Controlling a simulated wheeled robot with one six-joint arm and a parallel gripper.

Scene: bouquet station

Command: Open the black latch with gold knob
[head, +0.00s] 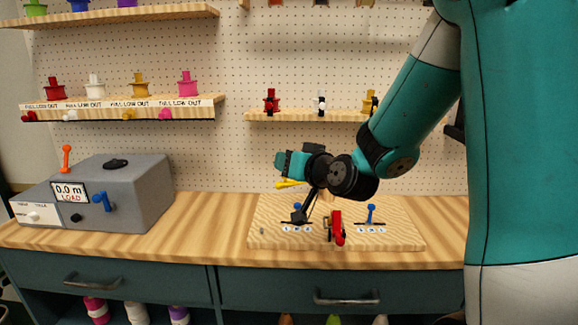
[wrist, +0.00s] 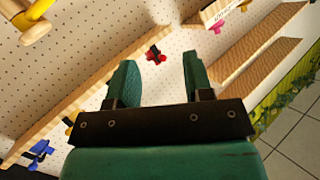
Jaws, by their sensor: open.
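I cannot single out the black latch with gold knob with certainty. In the wrist view, a small black and yellow piece (wrist: 69,121) sits at the lower left by a shelf edge; it may be this latch. In the head view, a gold and black piece (head: 370,101) stands at the right of the right shelf, partly beside my arm. My gripper (head: 284,163) is in front of the pegboard, above the wooden board, pointing left. In the wrist view my gripper (wrist: 158,72) is open, with nothing between its fingers. A red and black piece (wrist: 155,55) appears beyond the fingertips.
The right shelf (head: 300,116) also holds red and white-black pieces. Below my gripper, the wooden board (head: 400,236) carries black, red (head: 337,227) and blue (head: 370,214) levers, with a yellow piece (head: 289,184) behind. A grey box (head: 135,190) stands left; counter between is clear.

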